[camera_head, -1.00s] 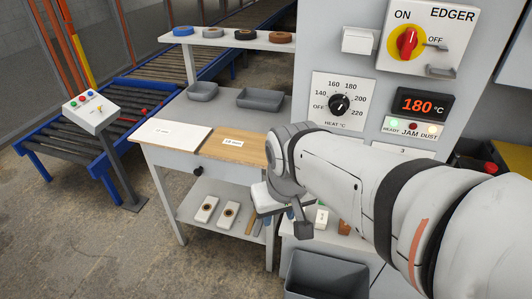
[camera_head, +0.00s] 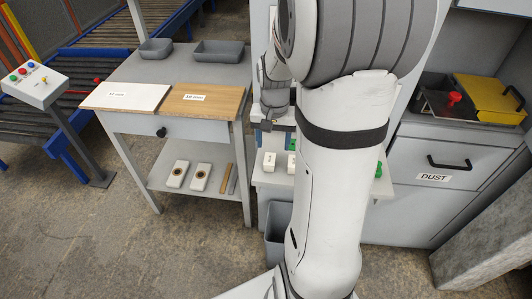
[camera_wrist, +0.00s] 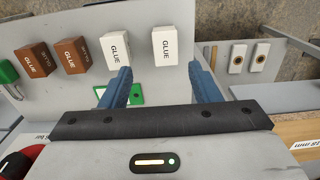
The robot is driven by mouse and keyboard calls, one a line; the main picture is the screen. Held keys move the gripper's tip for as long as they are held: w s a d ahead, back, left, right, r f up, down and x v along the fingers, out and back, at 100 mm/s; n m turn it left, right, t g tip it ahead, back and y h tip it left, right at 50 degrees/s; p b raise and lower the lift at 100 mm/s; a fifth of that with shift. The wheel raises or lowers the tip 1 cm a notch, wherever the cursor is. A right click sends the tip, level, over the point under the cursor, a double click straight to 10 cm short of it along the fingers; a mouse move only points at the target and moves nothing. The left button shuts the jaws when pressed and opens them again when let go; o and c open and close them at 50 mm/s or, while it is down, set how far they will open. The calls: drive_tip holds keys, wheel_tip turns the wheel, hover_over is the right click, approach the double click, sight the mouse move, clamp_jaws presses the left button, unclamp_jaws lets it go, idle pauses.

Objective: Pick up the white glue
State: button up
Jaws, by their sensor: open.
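Two white glue blocks stand on a pale shelf in the wrist view, one (camera_wrist: 116,44) at the left finger's tip and one (camera_wrist: 165,45) between and beyond the fingers. Two brown glue blocks (camera_wrist: 72,56) (camera_wrist: 34,60) stand to their left. My gripper (camera_wrist: 160,78) is open and empty, its blue fingers pointing toward the white blocks. I cannot tell its exact height above the shelf. In the head view white blocks (camera_head: 269,161) show on the low shelf below my wrist; my arm hides much of the shelf.
A green-edged item (camera_wrist: 136,95) lies partly behind my left finger. Left of my arm is a workbench with a white board (camera_head: 125,96) and a brown board (camera_head: 208,101). Its lower shelf holds two white pieces with round holes (camera_head: 178,174). A grey bin (camera_head: 275,235) stands below.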

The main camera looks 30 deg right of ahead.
sight(270, 167)
drive_tip(key=f, duration=0.4)
drive_tip(key=a+f, duration=0.1)
drive_tip(key=f, duration=0.2)
drive_tip(key=shift+s, duration=0.15)
drive_tip(key=shift+c, duration=0.4)
drive_tip(key=c, duration=1)
